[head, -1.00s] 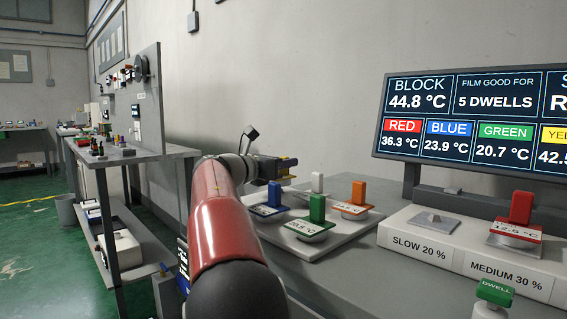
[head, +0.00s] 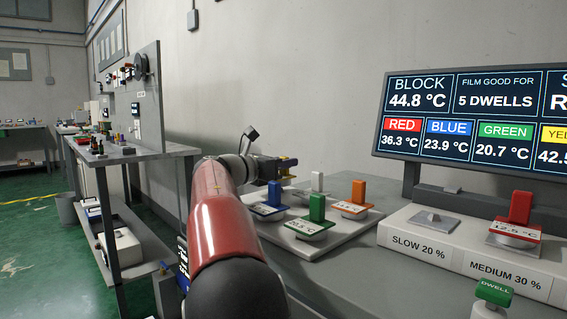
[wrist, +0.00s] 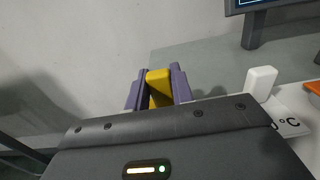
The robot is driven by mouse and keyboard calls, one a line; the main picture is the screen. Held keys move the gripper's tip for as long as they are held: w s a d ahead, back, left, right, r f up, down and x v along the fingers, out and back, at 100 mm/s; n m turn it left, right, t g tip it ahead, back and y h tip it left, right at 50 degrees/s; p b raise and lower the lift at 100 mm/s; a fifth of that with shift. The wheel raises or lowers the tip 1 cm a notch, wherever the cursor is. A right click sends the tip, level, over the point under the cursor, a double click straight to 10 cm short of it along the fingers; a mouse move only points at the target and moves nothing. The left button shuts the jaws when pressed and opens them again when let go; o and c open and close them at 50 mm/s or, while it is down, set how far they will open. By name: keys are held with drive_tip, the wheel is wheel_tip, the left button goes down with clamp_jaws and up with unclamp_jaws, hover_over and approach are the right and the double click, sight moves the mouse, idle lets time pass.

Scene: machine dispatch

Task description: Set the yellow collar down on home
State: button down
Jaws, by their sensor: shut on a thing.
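The yellow collar (wrist: 159,88) is held between the two purple fingers of my gripper (wrist: 161,74) in the wrist view. In the head view my gripper (head: 287,170) holds the yellow collar (head: 288,161) over the back left part of a white tray. Its lower part and the spot under it are hidden. The white tray (head: 283,243) carries blue (head: 274,193), green (head: 317,208), orange (head: 358,191) and white (head: 317,181) upright pieces on labelled bases. No marking reading "home" is legible.
A white block with stations marked SLOW 20 % (head: 418,247) and MEDIUM 30 % stands to the right. A red collar (head: 520,207) sits on the MEDIUM station. A green DWELL button (head: 494,292) is in front. A display (head: 470,120) stands behind; a wall is close behind the bench.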

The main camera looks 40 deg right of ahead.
drive_tip(key=shift+f+b, duration=0.6)
drive_tip(key=shift+f, duration=0.35)
drive_tip(key=c, duration=1.1)
unclamp_jaws()
drive_tip(key=a, duration=0.8)
drive_tip(key=shift+s, duration=0.3)
